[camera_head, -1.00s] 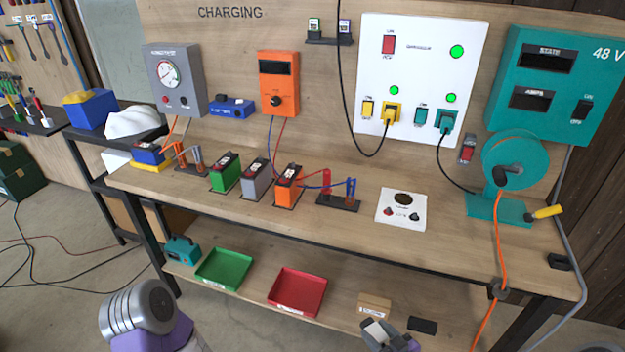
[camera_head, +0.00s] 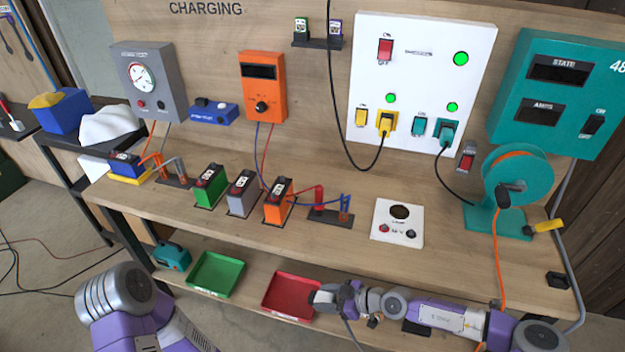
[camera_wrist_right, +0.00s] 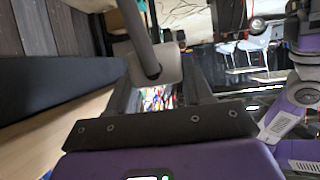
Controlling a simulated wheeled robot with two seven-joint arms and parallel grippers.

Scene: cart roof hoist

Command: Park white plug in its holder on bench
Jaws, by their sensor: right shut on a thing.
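My right gripper (camera_head: 328,297) is at the front of the bench, over the red tray on the lower shelf. It is shut on the white plug, which shows pale grey in the right wrist view (camera_wrist_right: 158,66) between the fingers with a thick grey cable. In the head view the plug is hard to tell from the fingers; a grey cable hangs below. A black bracket (camera_head: 557,281) sits at the bench's right front corner; I cannot tell if it is the plug's holder. My left gripper is out of view; only my left arm shows at lower left.
On the bench (camera_head: 462,262) stand several batteries, a white box (camera_head: 398,222) with a round dark opening, and a teal cable reel (camera_head: 517,182) with an orange cable hanging over the front edge. A green tray (camera_head: 215,273) and red tray (camera_head: 291,296) lie below.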

